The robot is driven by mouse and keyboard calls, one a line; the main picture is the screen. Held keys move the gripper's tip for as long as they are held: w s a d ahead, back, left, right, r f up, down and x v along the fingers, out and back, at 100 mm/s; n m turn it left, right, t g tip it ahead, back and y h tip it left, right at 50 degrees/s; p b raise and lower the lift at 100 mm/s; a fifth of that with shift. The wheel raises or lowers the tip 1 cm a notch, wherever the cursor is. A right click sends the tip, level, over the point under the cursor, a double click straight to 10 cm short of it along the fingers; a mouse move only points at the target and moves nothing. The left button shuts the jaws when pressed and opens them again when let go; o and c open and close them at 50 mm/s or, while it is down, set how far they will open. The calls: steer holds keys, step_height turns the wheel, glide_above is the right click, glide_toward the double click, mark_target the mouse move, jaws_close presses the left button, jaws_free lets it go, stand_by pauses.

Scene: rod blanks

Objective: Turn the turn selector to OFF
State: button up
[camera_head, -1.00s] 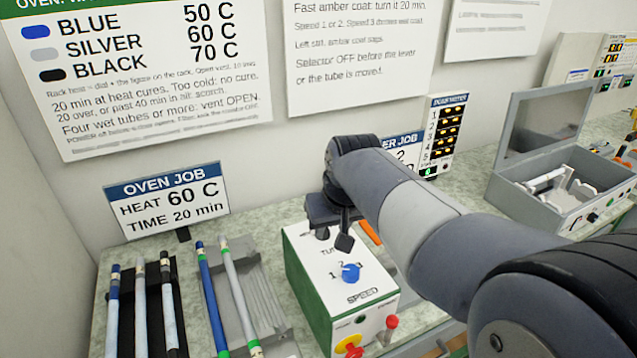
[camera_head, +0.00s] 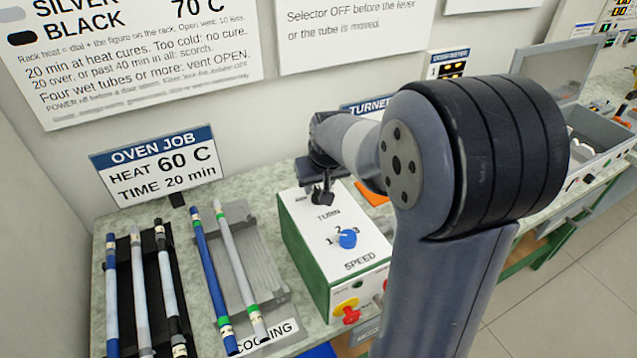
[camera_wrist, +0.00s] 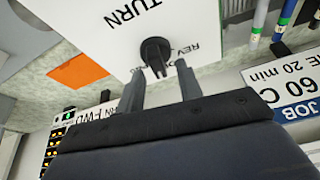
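The turn selector is a black knob (camera_wrist: 156,50) on the white top of a green-sided control box (camera_head: 352,262), near the word TURN. In the wrist view its narrow grip runs toward my gripper. The REV label is partly hidden beside it, and I cannot tell which mark the knob points to. My gripper (camera_wrist: 159,80) is open, its two fingers apart on either side of the knob's near end. I cannot tell whether they touch it. In the head view my gripper (camera_head: 321,194) is over the box's back end and mostly hides the knob.
A blue speed knob (camera_head: 347,238) is on the same top. A red and yellow button (camera_head: 347,310) is on the box front. Racks with blue, silver and black rods stand at left. An oven job sign (camera_head: 157,165) stands behind the racks.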

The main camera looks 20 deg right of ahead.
steer(key=shift+f, duration=0.2)
jaws_close()
stand_by(0.3)
steer(key=shift+n+y+b, duration=0.3)
steer(key=shift+n+b, duration=0.25)
steer(key=shift+n, duration=0.25)
